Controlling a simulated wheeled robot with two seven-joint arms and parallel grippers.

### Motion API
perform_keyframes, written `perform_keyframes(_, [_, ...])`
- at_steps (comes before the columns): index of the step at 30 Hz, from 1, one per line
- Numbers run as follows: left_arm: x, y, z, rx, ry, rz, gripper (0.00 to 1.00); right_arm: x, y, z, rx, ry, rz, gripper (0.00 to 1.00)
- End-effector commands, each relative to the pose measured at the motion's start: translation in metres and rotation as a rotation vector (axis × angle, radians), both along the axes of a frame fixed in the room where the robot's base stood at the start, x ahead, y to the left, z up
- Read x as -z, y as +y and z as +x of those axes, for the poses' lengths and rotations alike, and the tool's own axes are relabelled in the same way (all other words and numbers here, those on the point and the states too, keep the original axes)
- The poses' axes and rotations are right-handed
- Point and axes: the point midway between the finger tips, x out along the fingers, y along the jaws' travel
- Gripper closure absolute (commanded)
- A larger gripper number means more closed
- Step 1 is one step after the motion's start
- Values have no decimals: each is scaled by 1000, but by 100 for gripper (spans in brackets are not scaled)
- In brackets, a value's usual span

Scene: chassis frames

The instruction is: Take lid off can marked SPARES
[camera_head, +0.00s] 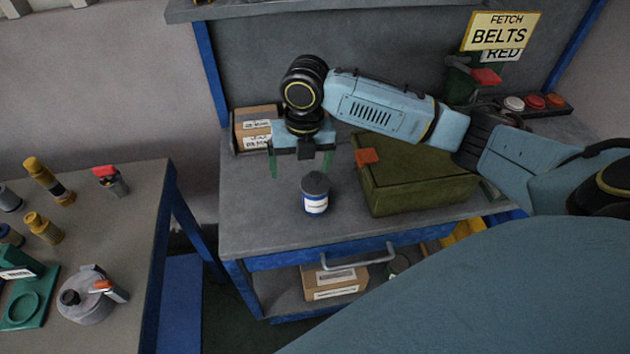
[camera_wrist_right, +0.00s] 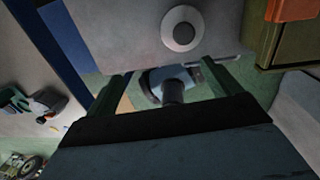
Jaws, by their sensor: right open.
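A small can (camera_head: 316,204) with a white and blue label and a dark grey lid (camera_head: 316,182) stands upright on the grey workbench. The lid is on the can. The label's lettering is too small to read. In the right wrist view the can's round top (camera_wrist_right: 181,28) shows beyond the fingers, with a darker round centre. My right gripper (camera_head: 300,168) is open and empty, pointing down just above, behind and slightly left of the can. Its fingers are apart from the lid. My left gripper is in neither view.
An olive green case (camera_head: 420,187) with an orange latch stands close right of the can. Cardboard boxes (camera_head: 254,130) stand behind left. A drawer handle (camera_head: 358,257) projects at the bench's front. A side table (camera_head: 130,215) at left holds several fittings.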

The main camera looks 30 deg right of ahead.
Motion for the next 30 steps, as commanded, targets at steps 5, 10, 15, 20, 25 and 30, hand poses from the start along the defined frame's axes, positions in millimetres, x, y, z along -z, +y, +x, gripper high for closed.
perform_keyframes(5, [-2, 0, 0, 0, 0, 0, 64, -40, -35, 10, -217, 31, -55, 10])
perform_keyframes(10, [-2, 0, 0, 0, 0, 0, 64, -47, -45, 10, -293, 49, -63, 10])
perform_keyframes(15, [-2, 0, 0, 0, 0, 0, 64, -18, -44, 9, -296, 53, -62, 10])
perform_keyframes(20, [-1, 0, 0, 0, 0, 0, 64, 11, -44, 10, -295, 50, -61, 10])
perform_keyframes(25, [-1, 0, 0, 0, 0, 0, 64, 28, -44, 11, -294, 46, -62, 10])
perform_keyframes(30, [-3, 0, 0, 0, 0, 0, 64, 42, -43, 9, -295, 48, -62, 10])
